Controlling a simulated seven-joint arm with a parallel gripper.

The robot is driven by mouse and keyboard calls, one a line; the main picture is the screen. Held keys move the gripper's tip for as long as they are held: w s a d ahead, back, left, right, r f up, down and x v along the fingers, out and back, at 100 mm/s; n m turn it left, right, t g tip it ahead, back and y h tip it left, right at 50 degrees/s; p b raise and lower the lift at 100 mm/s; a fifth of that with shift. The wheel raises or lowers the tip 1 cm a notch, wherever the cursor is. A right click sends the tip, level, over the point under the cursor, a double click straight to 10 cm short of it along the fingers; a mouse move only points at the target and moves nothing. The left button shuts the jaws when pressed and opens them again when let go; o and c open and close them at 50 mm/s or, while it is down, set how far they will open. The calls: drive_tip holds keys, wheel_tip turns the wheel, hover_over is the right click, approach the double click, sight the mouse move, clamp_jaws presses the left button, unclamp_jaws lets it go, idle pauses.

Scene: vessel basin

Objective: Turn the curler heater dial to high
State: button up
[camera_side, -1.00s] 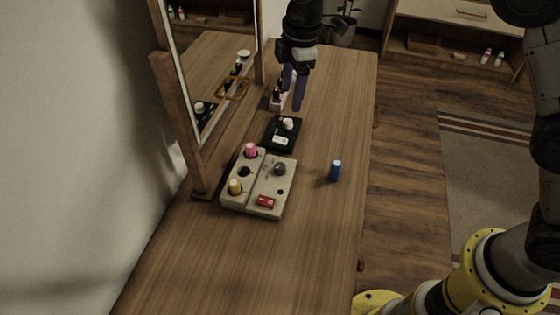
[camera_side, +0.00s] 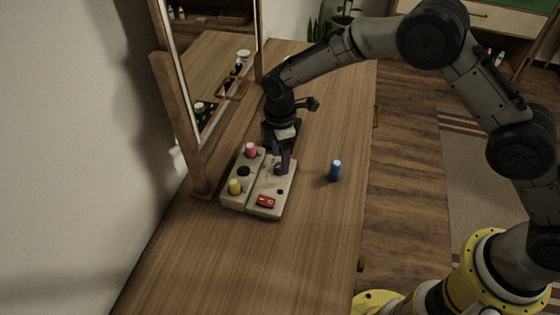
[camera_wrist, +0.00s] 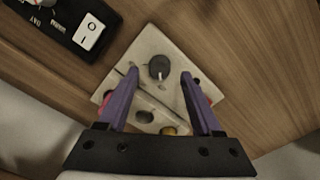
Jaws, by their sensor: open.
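The curler heater is a beige two-part box (camera_side: 232,200) on the wooden table. A dark grey round dial (camera_wrist: 159,67) with a white pointer line is on its top. The dial shows partly in the side view (camera_side: 279,170), beside my fingers. My gripper (camera_side: 281,160) points down over the heater with its purple fingers. In the wrist view my gripper (camera_wrist: 159,76) is open, with the dial between and just beyond the fingertips. I cannot tell if they touch it. The dial's markings are not readable.
A pink curler (camera_side: 250,150) and a yellow curler (camera_side: 235,187) stand on the heater, near a red switch (camera_side: 266,202). A blue bottle-like cylinder (camera_side: 336,170) stands to the right. A black box (camera_wrist: 62,22) with a white rocker switch lies close by. A mirror (camera_side: 195,80) stands left.

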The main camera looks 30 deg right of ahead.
drive_tip(key=shift+f, duration=1.25)
clamp_jaws()
